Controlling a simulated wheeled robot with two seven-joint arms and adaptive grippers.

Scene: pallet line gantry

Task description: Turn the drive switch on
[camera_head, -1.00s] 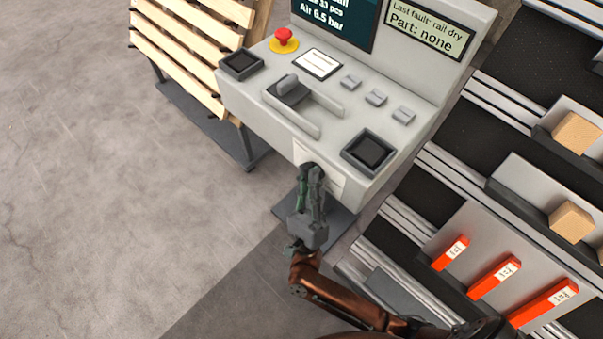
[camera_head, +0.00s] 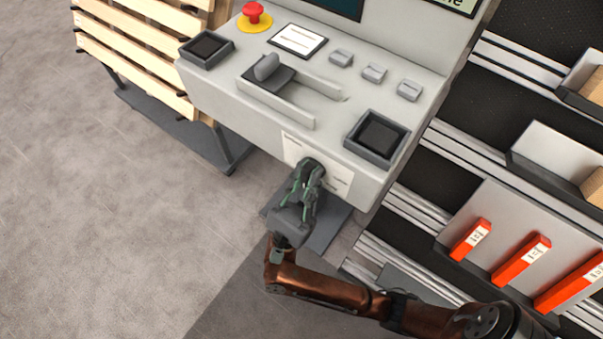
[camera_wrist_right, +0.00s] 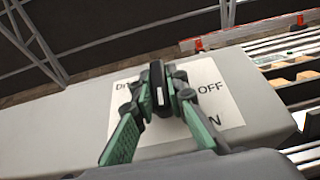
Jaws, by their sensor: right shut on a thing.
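The drive switch, a dark rotary knob, is on the front face of the grey console. In the head view, the knob (camera_head: 311,169) is partly hidden by my right gripper (camera_head: 309,180). In the right wrist view, the black knob (camera_wrist_right: 157,84) with a pale mark stands between the two green-grey fingers of my right gripper (camera_wrist_right: 158,98), which is shut on it. The white label plate (camera_wrist_right: 211,78) behind it reads "OFF" at the right, with "N" visible lower down and "Dr" at the left. The rest of the lettering is hidden. My left gripper is not in view.
The console (camera_head: 235,112) carries a red emergency button (camera_head: 254,13), a lever (camera_head: 266,67), several small grey switches and two dark square trays. A slatted wooden pallet stands at the left. Racks with orange-red bars (camera_head: 522,260) are at the right. The floor at left is clear.

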